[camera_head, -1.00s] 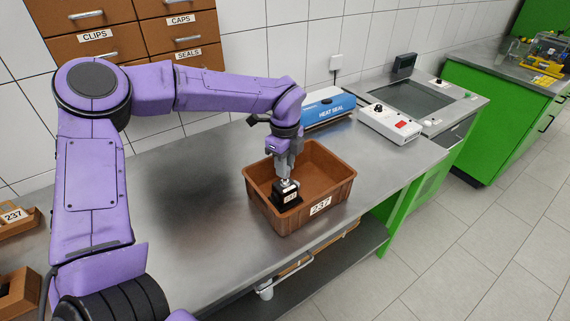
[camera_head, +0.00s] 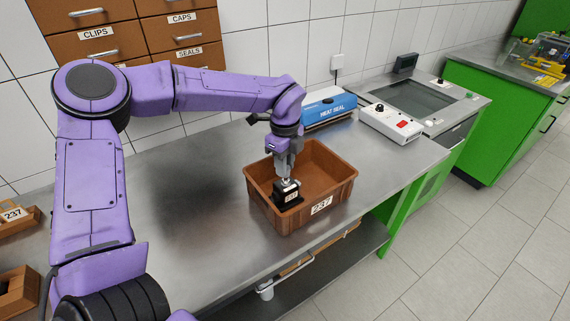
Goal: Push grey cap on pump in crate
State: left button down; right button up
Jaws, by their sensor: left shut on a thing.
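A brown crate (camera_head: 342,194) with a "237" label stands on the metal bench. A black pump (camera_head: 289,198) with its own small label stands inside it, near the left wall. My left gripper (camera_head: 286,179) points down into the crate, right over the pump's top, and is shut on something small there. A small pale grey piece shows at the fingertips, likely the grey cap (camera_head: 286,183). It meets or nearly meets the pump's top; I cannot tell whether it is seated. My right gripper is out of view.
A blue heat sealer (camera_head: 329,107) stands behind the crate, with a white control box (camera_head: 390,123) to its right. Drawers marked clips, caps and seals (camera_head: 130,30) stand at the back left. The bench left of the crate (camera_head: 190,200) is bare.

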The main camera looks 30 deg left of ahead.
pick_arm(q)
jog(key=shift+f+b, duration=0.85)
jog(key=shift+b, duration=0.4)
dwell(2.7)
grip_release()
jog(key=shift+r+p, duration=0.9)
jog(key=shift+r, duration=0.45)
dwell(0.5)
jog(key=shift+r+p, duration=1.4)
jog(key=shift+r, duration=0.8)
